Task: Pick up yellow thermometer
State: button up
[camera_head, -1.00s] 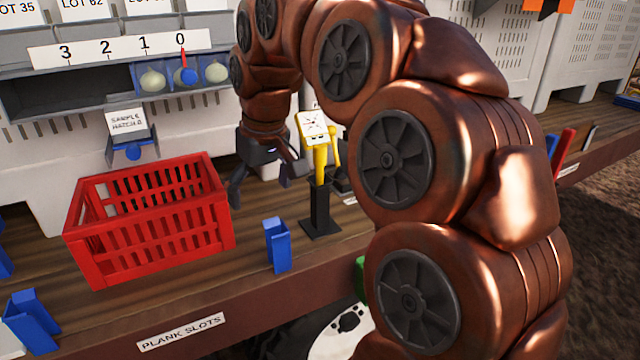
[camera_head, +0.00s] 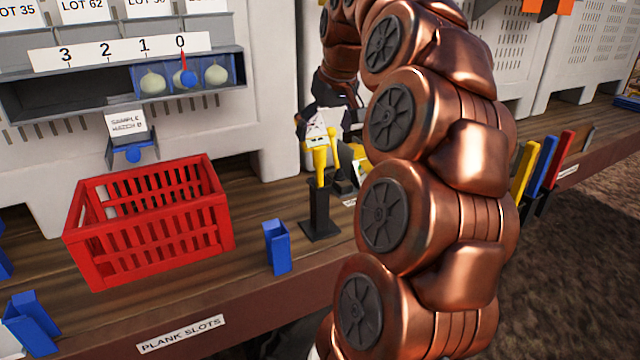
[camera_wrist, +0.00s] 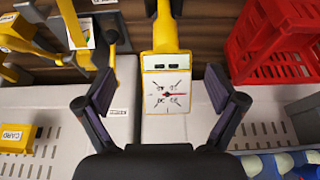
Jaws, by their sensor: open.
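The yellow thermometer (camera_head: 320,155) has a white dial face and rests in a black stand (camera_head: 320,220) on the plank shelf. In the wrist view its dial head (camera_wrist: 165,85) lies between my two fingers, with a visible gap on each side. My gripper (camera_wrist: 162,100) is open and empty. In the head view my gripper (camera_head: 335,115) is behind and above the thermometer, partly hidden by it and by my arm.
A red crate (camera_head: 150,225) stands left of the stand, with a blue slot holder (camera_head: 277,247) between them. A yellow item with a coloured card stands just right of the thermometer. Yellow, blue and red upright pieces (camera_head: 545,165) stand farther right.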

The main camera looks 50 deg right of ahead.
aim_at(317, 140)
jog(key=shift+w+a+p+x, duration=0.15)
jog(key=shift+p+x, duration=0.3)
jog(key=shift+x, duration=0.4)
jog(key=shift+w+a+p+x, duration=0.1)
jog(key=shift+w+p+x, duration=0.1)
jog(key=shift+p+x, duration=0.45)
jog(key=shift+x, duration=1.2)
jog(key=shift+c, duration=0.3)
jog(key=c, duration=1.6)
